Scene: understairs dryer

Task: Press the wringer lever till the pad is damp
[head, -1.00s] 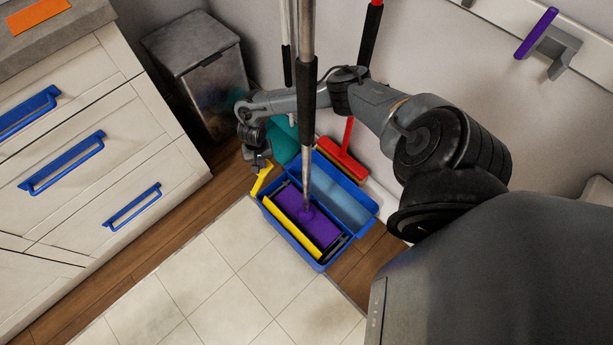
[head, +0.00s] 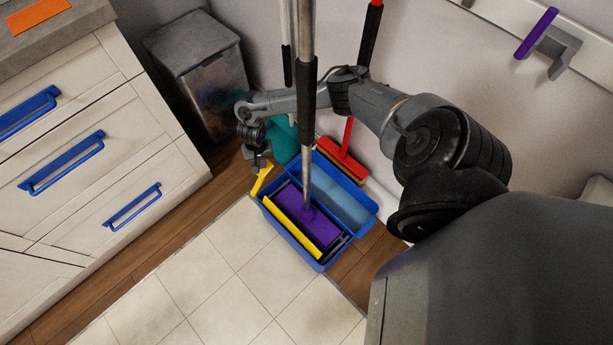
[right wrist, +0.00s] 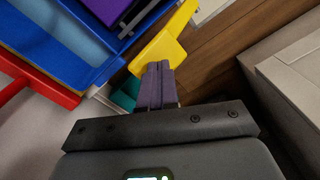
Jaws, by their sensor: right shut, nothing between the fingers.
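The blue bucket (head: 318,262) stands on the floor, with a purple mop pad (head: 322,232) lying in its near half. A yellow wringer bar (head: 292,222) runs along the pad's left side. The yellow lever (head: 262,181) sticks out at the bucket's far left corner. It is large in the right wrist view (right wrist: 158,50). My right gripper (right wrist: 157,68) is shut and empty, its fingertips at the lever's end, seemingly touching it. In the head view the right gripper (head: 261,165) is just above the lever. The pad's dampness cannot be told. My left gripper is out of view.
The mop pole (head: 307,130) rises from the pad. A red broom (head: 343,160) and a teal item (head: 285,143) stand behind the bucket. A metal bin (head: 205,85) and white drawers (head: 90,150) are to the left. Tiled floor (head: 225,275) is clear in front.

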